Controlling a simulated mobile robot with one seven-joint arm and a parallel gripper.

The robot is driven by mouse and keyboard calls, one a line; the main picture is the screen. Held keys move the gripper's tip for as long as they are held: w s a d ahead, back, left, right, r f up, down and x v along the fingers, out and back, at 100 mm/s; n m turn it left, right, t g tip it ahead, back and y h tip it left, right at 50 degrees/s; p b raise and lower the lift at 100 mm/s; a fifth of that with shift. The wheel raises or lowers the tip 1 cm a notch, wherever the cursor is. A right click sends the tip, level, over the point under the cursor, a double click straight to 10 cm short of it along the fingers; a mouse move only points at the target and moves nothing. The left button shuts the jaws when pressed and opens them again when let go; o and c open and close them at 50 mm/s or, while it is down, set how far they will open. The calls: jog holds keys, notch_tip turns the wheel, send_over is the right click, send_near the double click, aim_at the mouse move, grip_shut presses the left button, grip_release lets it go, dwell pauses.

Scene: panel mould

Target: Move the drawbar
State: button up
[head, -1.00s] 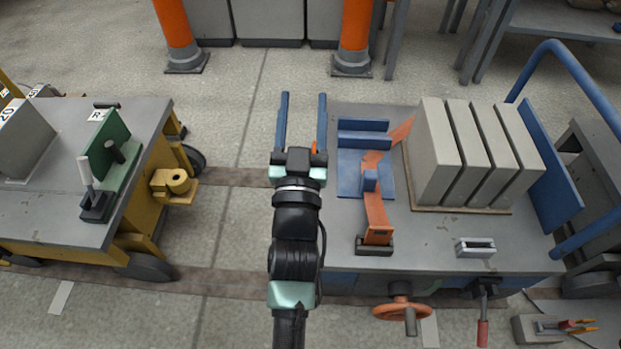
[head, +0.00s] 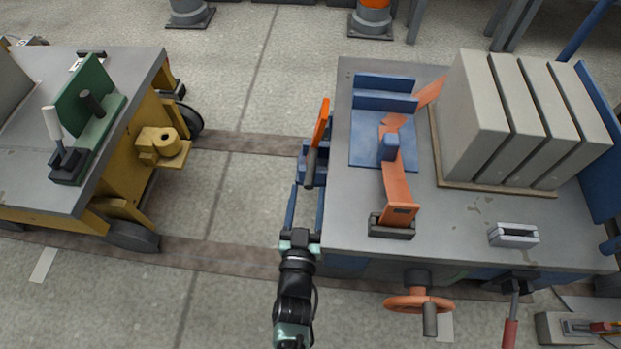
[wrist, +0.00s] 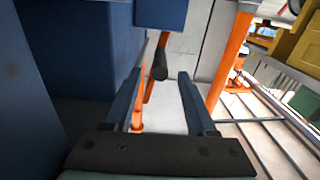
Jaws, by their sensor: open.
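The drawbar appears to be the orange bar with a dark grip (head: 321,122) at the left side of the right-hand cart. It stands steeply by a blue bracket (head: 313,160). My gripper (head: 303,195) is open and empty, low beside the cart's left edge and nearer than the bar; the cart edge partly hides one finger. In the wrist view my gripper's fingers (wrist: 160,90) are apart. A dark grip (wrist: 160,62) and orange parts show beyond and between them, under a blue block (wrist: 161,14). No contact with the bar is clear.
The yellow cart (head: 120,160) at left carries a yellow coupling with a hole (head: 158,142). Open floor (head: 240,190) lies between the carts. The right cart's top (head: 450,225) bears grey panels (head: 480,120), a blue fixture and an orange arm. An orange handwheel (head: 420,303) juts out in front.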

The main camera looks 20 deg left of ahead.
aim_at(310, 173)
jog(key=b+x, duration=0.2)
jog(key=x, duration=0.2)
jog(key=shift+w+a+f, duration=0.1)
jog(key=shift+w+f, duration=0.05)
jog(key=shift+w, duration=0.1)
jog(key=shift+w+a+b, duration=0.15)
jog(key=shift+w+b, duration=0.2)
jog(key=shift+w, duration=0.3)
jog(key=shift+c, duration=0.2)
grip_shut()
dwell(0.5)
